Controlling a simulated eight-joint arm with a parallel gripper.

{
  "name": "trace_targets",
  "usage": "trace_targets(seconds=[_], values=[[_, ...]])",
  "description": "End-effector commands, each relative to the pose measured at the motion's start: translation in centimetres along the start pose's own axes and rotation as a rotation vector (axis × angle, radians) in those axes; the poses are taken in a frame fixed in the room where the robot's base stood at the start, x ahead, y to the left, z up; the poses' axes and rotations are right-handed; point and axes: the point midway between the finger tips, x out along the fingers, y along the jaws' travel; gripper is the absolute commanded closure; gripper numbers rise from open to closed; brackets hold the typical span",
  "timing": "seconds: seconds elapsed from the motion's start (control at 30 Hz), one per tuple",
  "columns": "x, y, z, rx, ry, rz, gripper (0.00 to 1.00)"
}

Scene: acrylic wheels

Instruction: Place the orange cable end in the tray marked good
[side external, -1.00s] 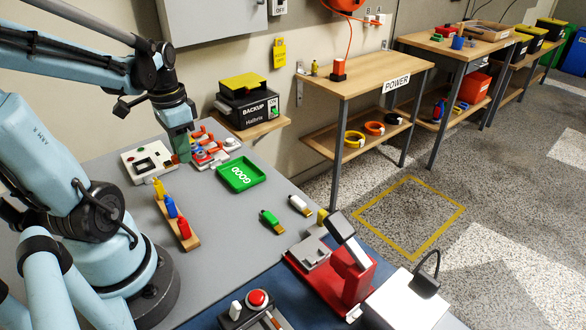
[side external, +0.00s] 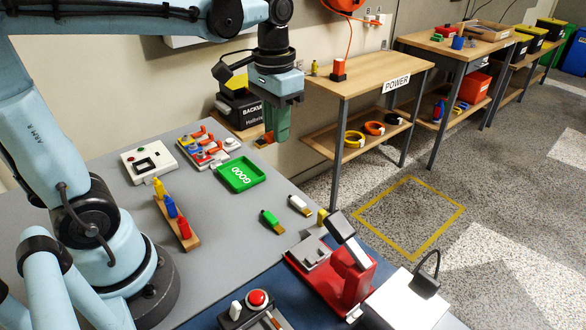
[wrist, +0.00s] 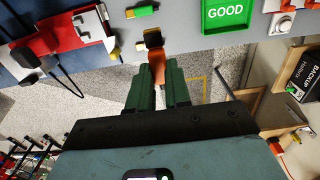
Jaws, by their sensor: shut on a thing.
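The orange cable end (side external: 264,140) is held by my gripper (side external: 274,141) in the air, above and beyond the tray's far right side in the side view. In the wrist view the orange cable end (wrist: 157,66) sits between the two green fingers of my gripper (wrist: 158,74), its dark tip pointing away from the fingers. The green tray marked GOOD (side external: 258,179) lies flat on the grey table and looks empty. It also shows at the top of the wrist view (wrist: 228,28), apart from the cable end.
A board with several red and orange parts (side external: 208,150) lies left of the tray. A white unit (side external: 148,164) and a wooden rack (side external: 190,240) stand nearer my base. Green (side external: 271,222) and white (side external: 299,206) connectors lie to the right. The BACKUP box (side external: 238,104) stands behind.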

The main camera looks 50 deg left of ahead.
Motion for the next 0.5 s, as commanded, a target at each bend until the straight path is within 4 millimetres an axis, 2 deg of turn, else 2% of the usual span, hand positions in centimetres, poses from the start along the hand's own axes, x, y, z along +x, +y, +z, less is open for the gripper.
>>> trace_targets(seconds=[0.1,0.23,0.37,0.5], values=[[-0.4,1.3,-0.4,0.0,0.0,0.0,1.0],[-0.1,0.9,-0.8,-0.067,0.0,0.0,1.0],[1.2,-1.6,-1.2,-0.274,0.0,0.0,1.0],[3.4,-5.7,-1.4,-0.623,0.0,0.0,1.0]])
